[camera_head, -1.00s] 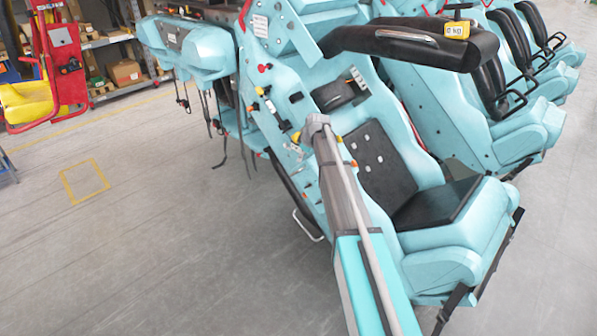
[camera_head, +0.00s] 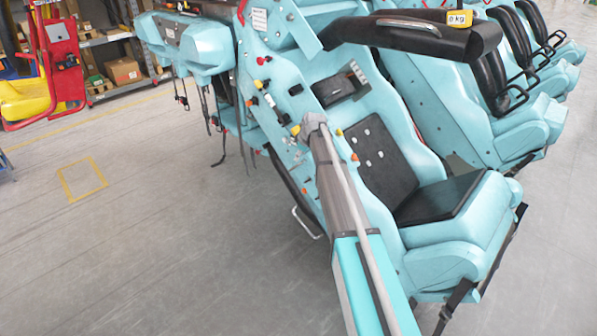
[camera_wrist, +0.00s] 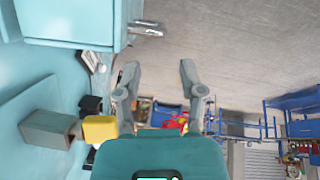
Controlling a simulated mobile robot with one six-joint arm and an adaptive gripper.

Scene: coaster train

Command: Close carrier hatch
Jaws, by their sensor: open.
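The teal coaster carrier (camera_head: 410,155) fills the middle of the head view, with a black-padded seat and several knobs on its side. I cannot tell for sure which panel is the hatch. In the wrist view, a teal box-like panel (camera_wrist: 70,20) with a silver handle (camera_wrist: 147,29) is at the upper left. My gripper (camera_wrist: 158,68) is open and empty in the wrist view, right of the carrier's teal surfaces and below the handle, apparently apart from them. In the head view my arm reaches up to the carrier's side, and the fingers cannot be made out.
A black bar with a yellow tag (camera_head: 459,18) stretches above the seat. Other teal seats stand at the right. A yellow block (camera_wrist: 100,129) and a grey block (camera_wrist: 48,129) are at the left in the wrist view. The floor (camera_head: 130,260) at the left is clear.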

